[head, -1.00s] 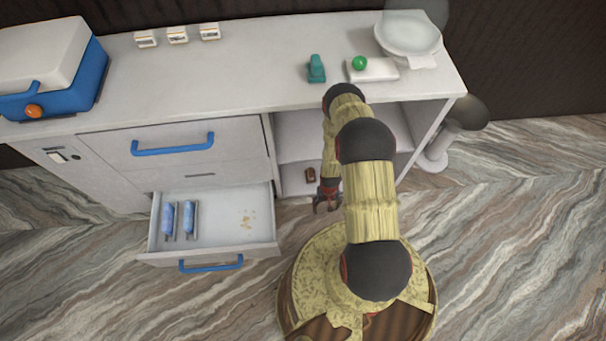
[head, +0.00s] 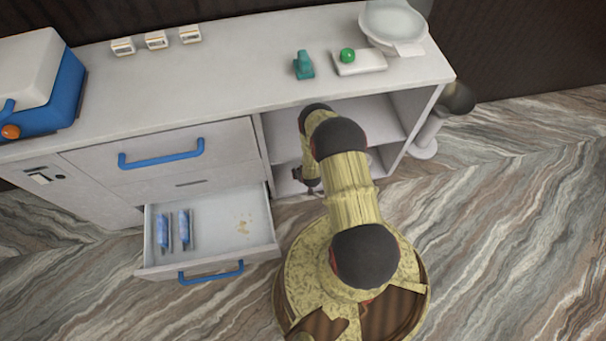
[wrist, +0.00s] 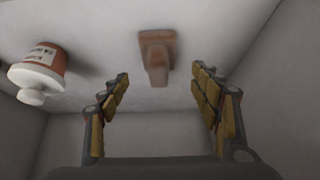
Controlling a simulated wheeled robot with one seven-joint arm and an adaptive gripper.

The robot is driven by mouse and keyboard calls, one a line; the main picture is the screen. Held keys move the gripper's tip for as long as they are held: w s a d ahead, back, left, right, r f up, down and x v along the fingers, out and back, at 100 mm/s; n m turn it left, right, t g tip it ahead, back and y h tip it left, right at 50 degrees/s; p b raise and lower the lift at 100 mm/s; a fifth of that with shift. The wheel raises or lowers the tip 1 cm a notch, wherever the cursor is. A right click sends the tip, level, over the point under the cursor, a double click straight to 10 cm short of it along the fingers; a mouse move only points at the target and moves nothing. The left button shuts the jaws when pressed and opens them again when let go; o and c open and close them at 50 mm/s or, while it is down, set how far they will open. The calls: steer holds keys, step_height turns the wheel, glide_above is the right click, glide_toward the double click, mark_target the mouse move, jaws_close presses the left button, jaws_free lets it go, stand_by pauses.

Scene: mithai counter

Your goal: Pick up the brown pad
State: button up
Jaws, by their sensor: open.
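The brown pad (wrist: 157,58) shows in the wrist view as a reddish-brown block with a narrower raised part, against the pale inner surface of the cabinet compartment. It lies ahead of my gripper (wrist: 160,80), between the lines of the two fingers. The fingers are spread apart with nothing between them, and a gap to the pad seems to remain. In the head view my gripper (head: 309,181) is at the lower open compartment, partly hidden by my arm. I cannot make out the pad there.
A brown bottle with a white cap (wrist: 40,72) stands left of the pad in the wrist view. Compartment walls close in on both sides. In the head view an open drawer (head: 215,264) with blue items juts out left of my arm. A shelf (head: 360,115) lies above.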

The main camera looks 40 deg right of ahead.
steer(key=b+x, duration=0.3)
steer(key=x, duration=0.2)
steer(key=shift+s+f, duration=0.1)
steer(key=c, duration=1.3)
steer(key=shift+c, duration=0.2)
